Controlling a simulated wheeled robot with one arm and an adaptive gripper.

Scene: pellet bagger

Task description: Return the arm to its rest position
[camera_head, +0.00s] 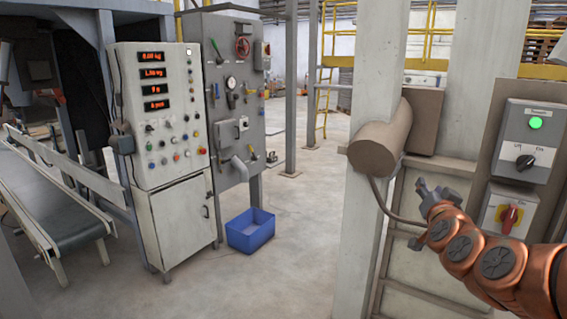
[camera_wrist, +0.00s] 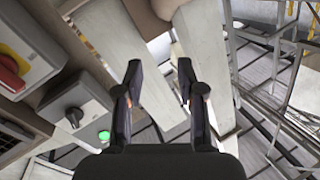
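My orange arm reaches in from the lower right in the head view. My gripper (camera_head: 432,192) is in front of the switch panel, just left of the red-and-yellow rotary switch (camera_head: 509,216). In the wrist view my gripper (camera_wrist: 160,80) has its two fingers apart with nothing between them. The grey box with a black selector knob (camera_head: 525,160) and a lit green lamp (camera_head: 536,123) is above and to the right of the gripper. In the wrist view this box (camera_wrist: 75,107) is left of the fingers, and the fingers are apart from it.
A pale post (camera_head: 358,230) with a brown cylinder (camera_head: 380,140) stands left of my gripper. A control cabinet (camera_head: 160,120) with red displays, a valve panel (camera_head: 236,90), a conveyor (camera_head: 60,210) and a blue bin (camera_head: 250,231) are farther left. The middle floor is clear.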

